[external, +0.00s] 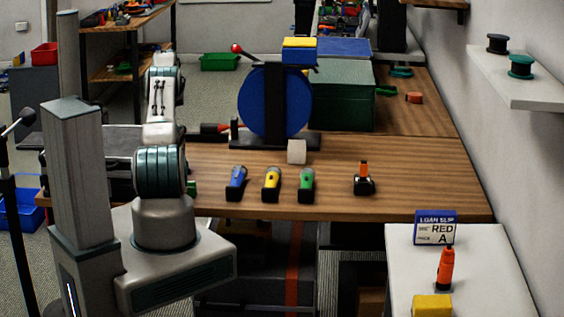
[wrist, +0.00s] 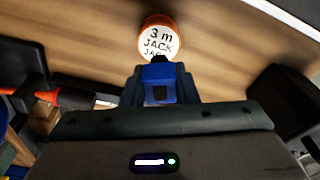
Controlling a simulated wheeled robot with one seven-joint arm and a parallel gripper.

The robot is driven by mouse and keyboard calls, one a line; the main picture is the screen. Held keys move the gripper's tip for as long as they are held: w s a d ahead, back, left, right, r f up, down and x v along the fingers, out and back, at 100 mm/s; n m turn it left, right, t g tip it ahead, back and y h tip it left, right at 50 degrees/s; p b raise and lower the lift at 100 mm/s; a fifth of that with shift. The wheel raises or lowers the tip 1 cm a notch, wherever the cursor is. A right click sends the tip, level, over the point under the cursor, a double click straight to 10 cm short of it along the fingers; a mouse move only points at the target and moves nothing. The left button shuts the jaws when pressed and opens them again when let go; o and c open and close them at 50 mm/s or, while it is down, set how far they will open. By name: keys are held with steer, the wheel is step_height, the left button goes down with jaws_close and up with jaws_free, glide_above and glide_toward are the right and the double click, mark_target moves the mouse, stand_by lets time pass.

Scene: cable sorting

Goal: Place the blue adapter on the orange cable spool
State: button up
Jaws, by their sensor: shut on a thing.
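In the wrist view, my gripper (wrist: 160,88) is shut on the blue adapter (wrist: 158,71), a small blue block with a dark tip. The orange cable spool (wrist: 158,40) is just beyond the adapter's tip. It is round with an orange rim and a white label reading "3 m JACK". The adapter overlaps the lower edge of the label in the picture; I cannot tell whether they touch. In the external view, my arm hides the gripper, and neither the adapter in it nor this spool can be made out for sure.
A red-tipped tool (wrist: 72,97) lies left of the gripper. On the wooden bench (external: 400,150) stand a big blue reel (external: 258,100), a green box (external: 342,108), and blue (external: 236,183), yellow (external: 271,183) and green (external: 306,185) handheld items. The bench's right part is mostly clear.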

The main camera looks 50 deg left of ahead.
steer(key=shift+f+p, duration=0.4)
steer(key=shift+f, duration=1.55)
steer(key=shift+f, duration=0.2)
steer(key=o, duration=1)
steer(key=shift+r, duration=0.1)
steer(key=r, duration=0.4)
steer(key=d+r, duration=0.1)
steer(key=r, duration=0.3)
steer(key=r+b, duration=0.1)
steer(key=r, duration=0.3)
steer(key=shift+s+d, duration=0.15)
steer(key=shift+s, duration=0.1)
steer(key=shift+w+d+r, duration=0.1)
